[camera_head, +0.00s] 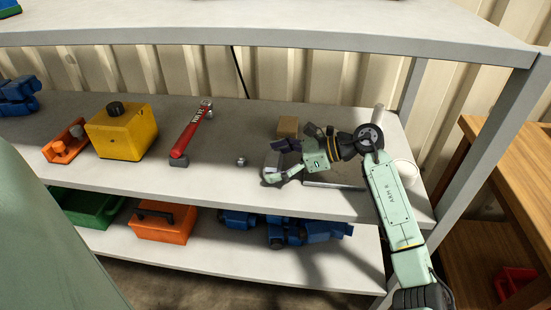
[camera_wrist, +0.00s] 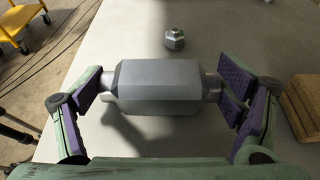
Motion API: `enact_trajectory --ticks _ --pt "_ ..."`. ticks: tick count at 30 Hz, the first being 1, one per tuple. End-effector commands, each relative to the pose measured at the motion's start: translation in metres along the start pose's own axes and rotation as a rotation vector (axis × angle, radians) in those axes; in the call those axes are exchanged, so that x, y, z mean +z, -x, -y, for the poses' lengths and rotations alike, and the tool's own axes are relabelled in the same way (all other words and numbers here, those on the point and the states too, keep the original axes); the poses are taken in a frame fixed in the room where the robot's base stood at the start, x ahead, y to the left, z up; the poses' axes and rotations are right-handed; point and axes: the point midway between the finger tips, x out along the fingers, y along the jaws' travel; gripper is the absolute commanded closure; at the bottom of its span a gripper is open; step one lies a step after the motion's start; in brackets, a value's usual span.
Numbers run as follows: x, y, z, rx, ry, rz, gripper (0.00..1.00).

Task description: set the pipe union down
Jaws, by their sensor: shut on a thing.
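The pipe union (camera_wrist: 157,86) is a grey piece with a faceted middle and narrower round ends. It lies crosswise in the wrist view, and its ends sit between the purple pads. My gripper (camera_wrist: 155,97) is shut on it. In the head view my gripper (camera_head: 276,161) is over the right part of the grey shelf (camera_head: 222,135), with the union (camera_head: 272,160) partly hidden by the fingers. A dark shadow lies on the surface below the union; I cannot tell how large any gap is.
A small metal nut or bolt (camera_head: 241,161) stands left of my gripper. A wooden block (camera_head: 288,126) is behind it. A red tool (camera_head: 190,132), yellow box (camera_head: 121,131) and orange item (camera_head: 65,145) lie further left. Shelf around the nut is clear. An upper shelf (camera_head: 250,38) overhangs the back.

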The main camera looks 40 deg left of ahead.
Motion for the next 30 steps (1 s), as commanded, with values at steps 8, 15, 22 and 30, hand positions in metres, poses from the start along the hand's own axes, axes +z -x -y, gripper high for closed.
enact_trajectory --ticks 8,15,22,30 --pt "-0.002 -0.001 0.000 0.001 0.000 0.000 0.10" --pt "-0.002 -0.001 0.000 0.001 0.000 0.000 0.00" --pt "-0.001 -0.001 0.000 0.000 0.000 0.000 0.00" --pt "-0.004 0.026 0.001 -0.003 0.001 -0.001 0.00"
